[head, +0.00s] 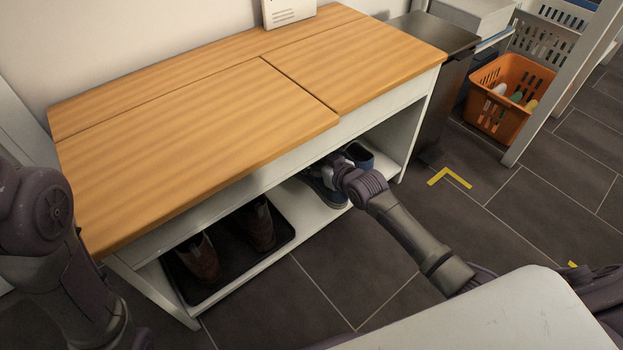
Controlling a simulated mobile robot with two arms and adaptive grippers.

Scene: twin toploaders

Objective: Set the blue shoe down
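A blue shoe (329,193) with a pale sole is at the lower shelf (310,210) of the wooden-topped bench, right of the middle. A second dark blue shoe (360,155) shows just behind my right arm. My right gripper (327,172) reaches under the bench top, right at the nearer blue shoe. My own wrist and the bench's front edge partly hide its fingers, so I cannot tell whether they grip the shoe or whether the shoe rests fully on the shelf. My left arm is at the left edge, and its gripper is out of view.
Brown shoes (260,226) stand on a black tray (283,232) at the shelf's left. The bench top (200,140) overhangs the shelf. A dark bin (437,85) stands right of the bench, with an orange basket (497,122) beyond. The floor in front is clear.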

